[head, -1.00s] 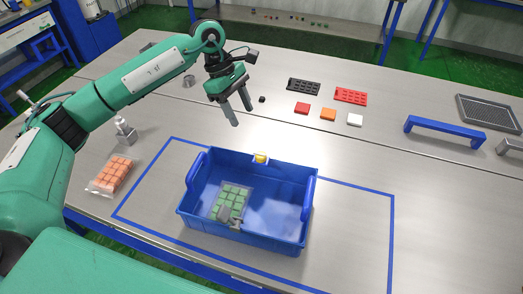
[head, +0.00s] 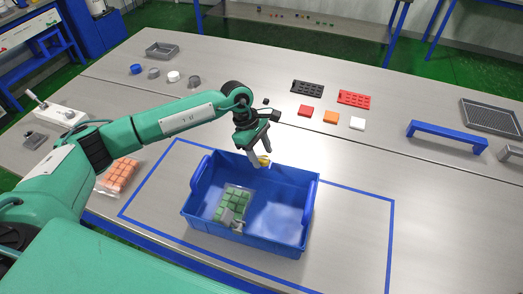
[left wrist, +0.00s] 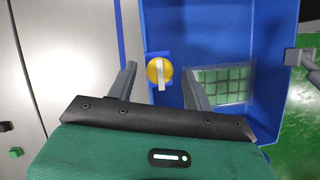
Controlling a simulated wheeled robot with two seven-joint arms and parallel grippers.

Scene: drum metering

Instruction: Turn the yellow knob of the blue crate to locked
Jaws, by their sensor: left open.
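The blue crate (head: 250,240) stands on the table, inside a blue taped outline. Its yellow knob (head: 265,160) is on the far wall's rim, partly hidden by my left gripper (head: 260,163) in the head view. My left gripper (left wrist: 160,83) is open, with one finger on each side of the knob and visible gaps to both. My right gripper is not in view.
A bag of orange blocks (head: 119,175) lies left. Coloured tiles and trays (head: 354,99) and a blue handle bar (head: 446,134) are behind and right.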

